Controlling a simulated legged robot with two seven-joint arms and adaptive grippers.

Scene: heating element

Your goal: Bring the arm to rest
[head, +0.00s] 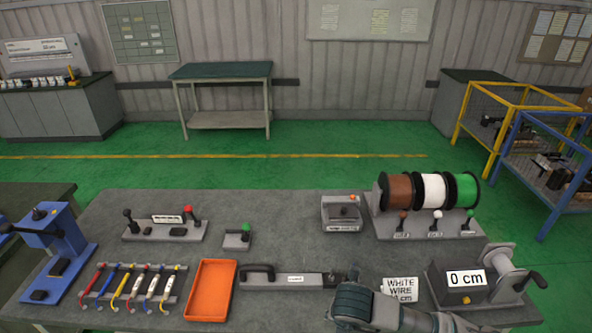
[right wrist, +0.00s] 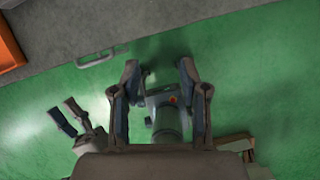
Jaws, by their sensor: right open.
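My right gripper (right wrist: 158,72) is open and empty in the right wrist view, its two fingers wide apart above the green floor. What looks like my left gripper (right wrist: 70,116) shows at the lower left of that view, its two dark fingers slightly apart with nothing between them. In the head view, part of my right arm (head: 365,305) reaches over the front edge of the workbench (head: 290,210), right of centre. Neither gripper's fingers show in the head view.
In the right wrist view, the grey bench edge (right wrist: 90,30) lies at the upper left.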

